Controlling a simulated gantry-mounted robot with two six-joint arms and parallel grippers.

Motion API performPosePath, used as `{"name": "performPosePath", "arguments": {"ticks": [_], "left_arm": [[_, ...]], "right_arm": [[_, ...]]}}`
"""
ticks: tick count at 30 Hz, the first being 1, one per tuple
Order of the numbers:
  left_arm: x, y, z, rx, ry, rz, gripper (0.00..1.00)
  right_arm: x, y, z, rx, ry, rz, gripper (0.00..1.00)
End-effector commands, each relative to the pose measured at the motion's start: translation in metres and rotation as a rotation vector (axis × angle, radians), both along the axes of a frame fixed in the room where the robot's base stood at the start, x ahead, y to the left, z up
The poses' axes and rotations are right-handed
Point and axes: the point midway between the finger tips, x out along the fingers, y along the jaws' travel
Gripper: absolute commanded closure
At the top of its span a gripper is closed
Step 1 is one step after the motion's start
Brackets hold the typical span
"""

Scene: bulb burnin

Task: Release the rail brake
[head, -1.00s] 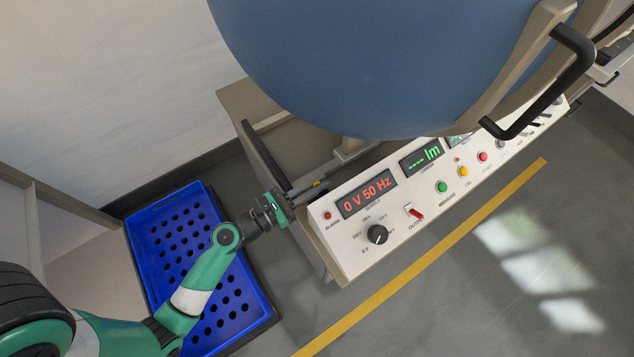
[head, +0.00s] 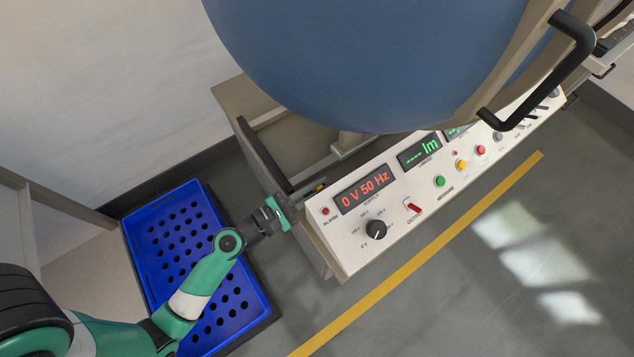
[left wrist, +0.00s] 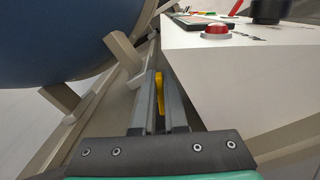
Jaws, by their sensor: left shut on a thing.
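A small yellow lever (left wrist: 159,92), apparently the rail brake, sits beside the left end of the white console (head: 350,255). My left gripper (head: 308,190) reaches in from the left, at the console's left edge. In the left wrist view its two grey fingers (left wrist: 160,85) are shut on the yellow lever, one on each side. My right gripper is not in view.
A large blue sphere (head: 370,60) overhangs behind the console. The console carries a red alarm button (head: 325,211), a black knob (head: 376,229) and a red output switch (head: 413,207). A blue perforated crate (head: 135,250) lies under my left arm. The floor in front is clear.

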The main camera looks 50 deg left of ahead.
Motion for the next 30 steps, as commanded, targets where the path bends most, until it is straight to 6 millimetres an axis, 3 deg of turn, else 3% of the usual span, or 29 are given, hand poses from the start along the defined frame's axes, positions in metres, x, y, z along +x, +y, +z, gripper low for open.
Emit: {"name": "performPosePath", "arguments": {"ticks": [20, 21, 26, 30], "left_arm": [[-0.0005, -0.0038, -0.0022, 0.098, -0.010, -0.001, 1.00], [-0.0005, -0.0038, -0.0022, 0.097, -0.009, 0.000, 0.88], [-0.0005, -0.0038, -0.0022, 0.096, -0.009, -0.001, 0.60], [-0.0005, -0.0042, -0.0025, 0.096, -0.008, -0.002, 0.60]], "right_arm": [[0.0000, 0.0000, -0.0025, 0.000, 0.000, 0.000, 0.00], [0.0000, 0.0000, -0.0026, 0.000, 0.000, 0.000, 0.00], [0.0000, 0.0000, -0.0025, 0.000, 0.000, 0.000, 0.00], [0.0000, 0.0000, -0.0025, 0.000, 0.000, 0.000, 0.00]]}}
